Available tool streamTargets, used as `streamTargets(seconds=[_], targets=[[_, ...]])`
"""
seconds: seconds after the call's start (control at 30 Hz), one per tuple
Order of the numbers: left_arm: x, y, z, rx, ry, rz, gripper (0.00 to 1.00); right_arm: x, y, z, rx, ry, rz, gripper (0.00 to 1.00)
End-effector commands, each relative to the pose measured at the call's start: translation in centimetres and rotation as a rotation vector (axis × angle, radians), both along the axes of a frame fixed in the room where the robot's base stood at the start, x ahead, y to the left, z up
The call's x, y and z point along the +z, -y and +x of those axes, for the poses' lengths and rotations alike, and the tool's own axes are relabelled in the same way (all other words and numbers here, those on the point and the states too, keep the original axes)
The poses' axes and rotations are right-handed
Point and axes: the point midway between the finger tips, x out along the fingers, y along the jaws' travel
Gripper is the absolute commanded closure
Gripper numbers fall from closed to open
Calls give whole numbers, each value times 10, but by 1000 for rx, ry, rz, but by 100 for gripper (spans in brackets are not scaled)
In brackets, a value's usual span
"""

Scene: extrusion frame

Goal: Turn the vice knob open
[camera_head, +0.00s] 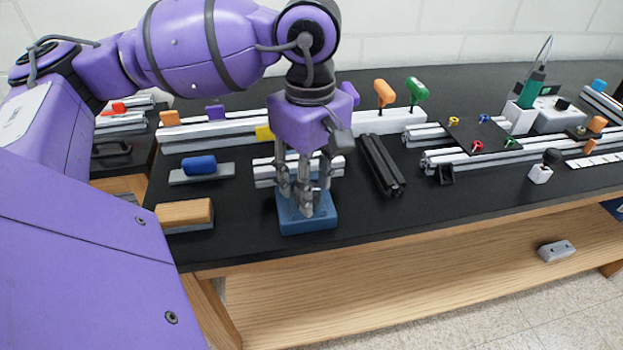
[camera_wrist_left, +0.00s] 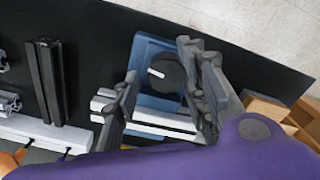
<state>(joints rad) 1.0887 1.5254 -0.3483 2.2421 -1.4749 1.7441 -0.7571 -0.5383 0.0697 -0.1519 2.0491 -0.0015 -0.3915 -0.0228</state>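The blue vice (camera_head: 318,222) sits near the front edge of the black table, below my left gripper. In the left wrist view the blue vice base (camera_wrist_left: 147,48) carries a dark round knob (camera_wrist_left: 166,80) with a short white mark on it. My left gripper (camera_head: 305,196) points down over the vice, and its fingers hide the knob in the head view. In the left wrist view the gripper (camera_wrist_left: 160,62) is open, with its fingers apart on either side of the knob. I cannot tell whether they touch it. My right gripper is not in view.
Light extrusion bars (camera_head: 264,172) lie by the vice. A black extrusion (camera_head: 381,165) lies to its right. An orange-topped block (camera_head: 184,212) and a blue-topped block (camera_head: 201,165) are to its left. Orange (camera_head: 384,93) and green (camera_head: 417,90) handles stand behind. The table front right of the vice is clear.

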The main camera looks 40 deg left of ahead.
Motion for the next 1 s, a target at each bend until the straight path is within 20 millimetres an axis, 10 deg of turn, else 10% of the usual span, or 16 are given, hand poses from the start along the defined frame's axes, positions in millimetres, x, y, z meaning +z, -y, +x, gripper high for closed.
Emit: streamTargets(seconds=[0.33, 1.0], targets=[[1, 0, 1, 1, 4, -2, 99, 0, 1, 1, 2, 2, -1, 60], [2, -2, 4, 274, 12, -5, 99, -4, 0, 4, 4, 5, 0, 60]])
